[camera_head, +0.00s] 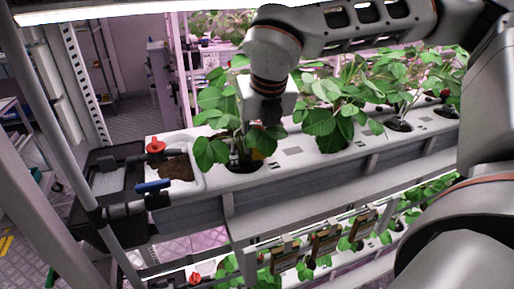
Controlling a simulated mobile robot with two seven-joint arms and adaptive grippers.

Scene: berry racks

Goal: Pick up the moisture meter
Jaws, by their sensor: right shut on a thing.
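My right gripper (264,118) points down among the leaves of the leftmost plant (213,120) on the upper white rack. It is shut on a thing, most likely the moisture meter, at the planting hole. A small yellow part (257,155) shows just below the fingers, by the dark pot. Leaves and the gripper hide most of the held thing, so its shape is not clear. My left gripper is out of view.
More leafy plants (334,105) stand in holes along the white channel (300,157) to the right. At its left end are a red valve (155,146), a blue handle (153,185) and a black tray (84,226). A lower plant tier (330,243) runs below.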

